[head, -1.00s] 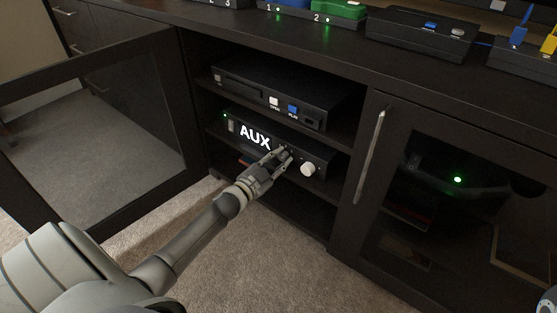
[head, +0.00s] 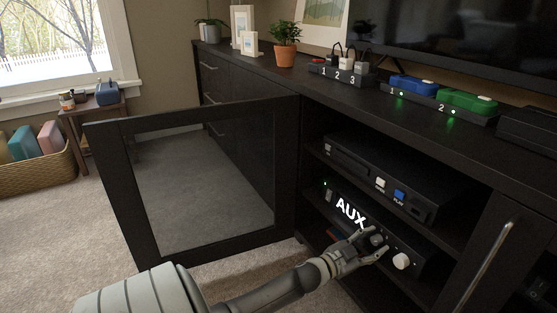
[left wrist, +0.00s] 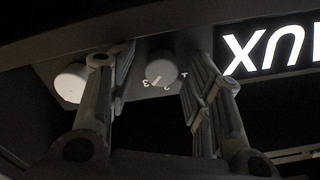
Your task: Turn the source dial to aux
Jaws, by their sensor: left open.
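The receiver (head: 386,231) sits on a cabinet shelf, and its lit display (head: 350,212) reads AUX. My left gripper (head: 375,243) is at its front panel, between the display and a white round knob (head: 401,261). In the left wrist view, the picture is upside down and the source dial (left wrist: 161,73) shows between the two fingers of my left gripper (left wrist: 160,88). The fingers are apart, with gaps visible beside the dial. Small numerals show next to it. The white knob (left wrist: 71,83) is outside the fingers. My right gripper is not in view.
A disc player (head: 385,176) is on the shelf above. An open glass door (head: 205,180) stands left of the shelves. A closed door with a long handle (head: 483,268) is at right. The cabinet top (head: 290,80) holds a plant and several devices.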

